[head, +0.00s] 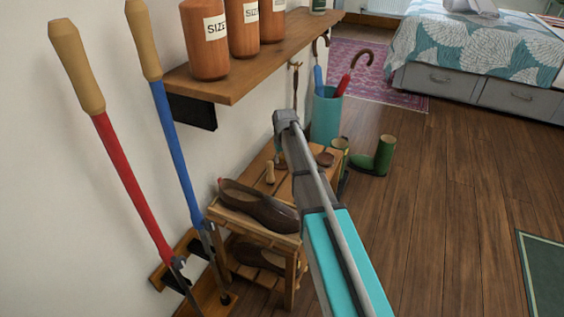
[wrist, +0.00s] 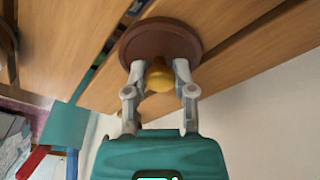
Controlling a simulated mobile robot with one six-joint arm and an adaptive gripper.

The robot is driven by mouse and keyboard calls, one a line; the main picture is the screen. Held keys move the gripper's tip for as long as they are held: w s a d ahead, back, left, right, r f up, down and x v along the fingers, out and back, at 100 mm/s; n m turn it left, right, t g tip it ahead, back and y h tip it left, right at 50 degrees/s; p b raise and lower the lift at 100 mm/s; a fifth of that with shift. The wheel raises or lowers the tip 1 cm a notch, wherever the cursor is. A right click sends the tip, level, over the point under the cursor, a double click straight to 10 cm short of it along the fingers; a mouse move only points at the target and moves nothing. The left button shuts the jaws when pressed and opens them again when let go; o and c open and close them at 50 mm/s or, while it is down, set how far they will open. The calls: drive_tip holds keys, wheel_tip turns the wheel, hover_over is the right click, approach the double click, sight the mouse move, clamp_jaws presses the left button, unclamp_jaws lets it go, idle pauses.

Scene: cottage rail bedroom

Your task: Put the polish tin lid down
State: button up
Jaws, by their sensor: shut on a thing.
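The polish tin lid (wrist: 140,40) is a round brown disc with a yellowish knob (wrist: 159,77) in the wrist view. My gripper (wrist: 160,72) is shut on the knob, one finger on each side. The lid is over the wooden slats of the shoe rack (wrist: 70,40); I cannot tell whether it touches them. In the head view my arm hides most of the gripper.
A brown shoe (head: 255,205) lies on the shoe rack (head: 225,222), left of my arm. A wall shelf (head: 255,75) with orange jars overhangs it. Long-handled tools (head: 130,185) stand at left. An umbrella stand (head: 325,118) and green boots (head: 376,160) are beyond.

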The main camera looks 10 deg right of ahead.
sight(283, 165)
drive_tip(key=shift+f, duration=0.25)
drive_tip(key=o, duration=0.8)
drive_tip(key=shift+r, duration=0.1)
drive_tip(key=shift+o, duration=0.2)
wheel_tip(283, 165, up, 12)
drive_tip(key=s+p, duration=0.1)
drive_tip(key=p, duration=1.1)
drive_tip(key=shift+s+d, duration=0.15)
drive_tip(key=shift+s, duration=0.2)
drive_tip(key=s+m+g, duration=0.1)
drive_tip(key=s, duration=2.6)
drive_tip(key=shift+s+m+g, duration=0.2)
drive_tip(key=shift+m+g, duration=0.2)
